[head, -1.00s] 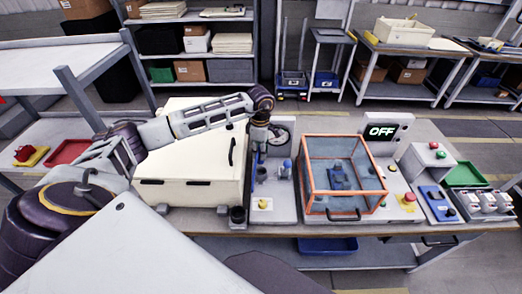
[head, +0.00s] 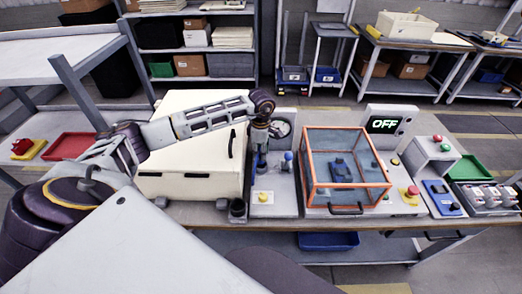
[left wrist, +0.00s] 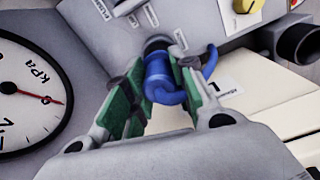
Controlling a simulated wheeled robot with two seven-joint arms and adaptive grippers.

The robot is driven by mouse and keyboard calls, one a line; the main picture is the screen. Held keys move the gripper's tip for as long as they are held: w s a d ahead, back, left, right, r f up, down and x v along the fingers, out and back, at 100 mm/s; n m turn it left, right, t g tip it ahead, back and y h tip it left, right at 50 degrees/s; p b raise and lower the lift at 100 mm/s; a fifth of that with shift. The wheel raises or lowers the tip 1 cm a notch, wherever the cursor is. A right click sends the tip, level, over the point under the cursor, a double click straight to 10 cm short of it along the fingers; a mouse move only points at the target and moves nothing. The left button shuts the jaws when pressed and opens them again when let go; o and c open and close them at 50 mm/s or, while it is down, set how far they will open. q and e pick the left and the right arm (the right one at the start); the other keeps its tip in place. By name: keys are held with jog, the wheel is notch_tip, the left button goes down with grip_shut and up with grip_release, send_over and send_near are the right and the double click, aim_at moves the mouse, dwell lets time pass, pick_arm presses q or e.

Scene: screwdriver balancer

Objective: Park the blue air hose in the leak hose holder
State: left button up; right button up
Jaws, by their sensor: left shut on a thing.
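My left gripper (head: 260,146) is over the grey panel between the white box and the glazed case. In the left wrist view its green-padded fingers (left wrist: 150,88) are shut on the blue air hose (left wrist: 160,78). The hose has a short thick body with a curved tail bending right. Its far end meets a dark round fitting (left wrist: 157,44) on the panel; I cannot tell whether it is seated. The hose shows small below the gripper in the head view (head: 261,160). I cannot tell which fitting is the leak hose holder; the panel labels are unreadable. My right gripper is out of view.
A pressure gauge (left wrist: 28,95) is beside the gripper. A yellow button (head: 262,197) and a dark cup (head: 237,210) are at the panel's front. A blue-topped fitting (head: 288,158) stands right of the hose. The orange-framed case (head: 346,170) and white box (head: 190,150) flank the panel.

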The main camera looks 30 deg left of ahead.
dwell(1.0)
pick_arm(q)
jog(key=shift+f+b, duration=0.6)
jog(key=shift+b, duration=0.05)
dwell(0.3)
jog(key=shift+f+b, duration=0.6)
jog(key=shift+f, duration=0.15)
jog(key=shift+f+b, duration=0.45)
jog(key=shift+f, duration=0.1)
dwell(0.5)
jog(key=shift+f, duration=0.15)
dwell(0.3)
jog(key=o, duration=1.1)
